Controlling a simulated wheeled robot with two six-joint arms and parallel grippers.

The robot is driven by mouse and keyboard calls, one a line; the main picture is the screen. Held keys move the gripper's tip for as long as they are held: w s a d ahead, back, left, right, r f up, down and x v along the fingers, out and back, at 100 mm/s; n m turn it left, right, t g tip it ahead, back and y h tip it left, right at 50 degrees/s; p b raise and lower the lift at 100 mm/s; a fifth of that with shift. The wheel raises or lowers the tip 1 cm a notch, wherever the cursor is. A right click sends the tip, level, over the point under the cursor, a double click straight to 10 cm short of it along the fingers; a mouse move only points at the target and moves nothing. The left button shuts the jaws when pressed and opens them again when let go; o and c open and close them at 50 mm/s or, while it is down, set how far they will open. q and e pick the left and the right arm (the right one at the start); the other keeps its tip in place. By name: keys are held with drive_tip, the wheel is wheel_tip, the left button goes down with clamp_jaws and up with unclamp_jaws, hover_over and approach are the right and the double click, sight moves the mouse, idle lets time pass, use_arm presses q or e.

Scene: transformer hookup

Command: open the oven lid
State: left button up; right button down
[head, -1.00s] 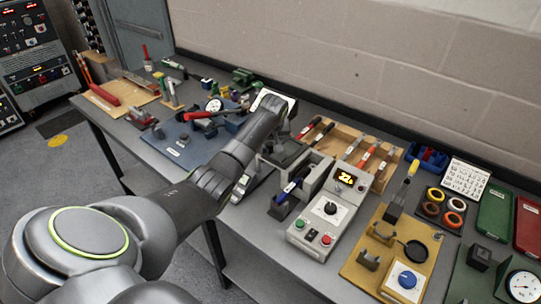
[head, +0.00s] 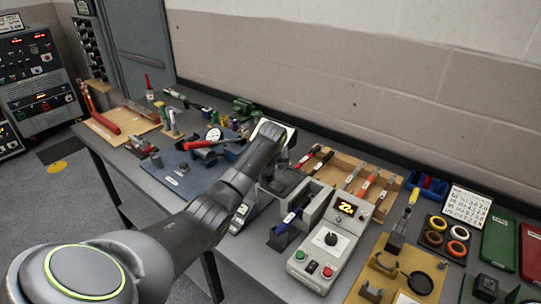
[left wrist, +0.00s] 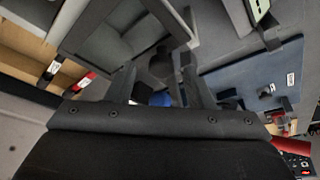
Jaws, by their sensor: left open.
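A light grey open-topped box (head: 318,207), which looks like the oven, stands beside a control unit (head: 330,240) with a lit display. It seems to show in the left wrist view as a grey walled recess (left wrist: 115,35). My left gripper (head: 284,160) is just behind the box in the head view, pointing down, partly hidden by its own wrist. In the left wrist view its fingers (left wrist: 160,82) are apart, with a dark knob-like piece (left wrist: 160,62) showing between or beyond them. I cannot tell whether they touch it, or which part is the lid. My right gripper is not in view.
A blue-handled tool (head: 285,223) stands in a dark holder in front of the box. A wooden tray (head: 350,172) with red-handled tools lies behind it. A blue mat (head: 180,180) with parts lies to the left. A yellow board (head: 365,284) is at the right.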

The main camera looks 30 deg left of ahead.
use_arm(q)
drive_tip(key=p+v, duration=0.1)
drive_tip(key=v, duration=1.5)
drive_tip(key=shift+r, duration=0.25)
drive_tip(key=shift+f, duration=0.1)
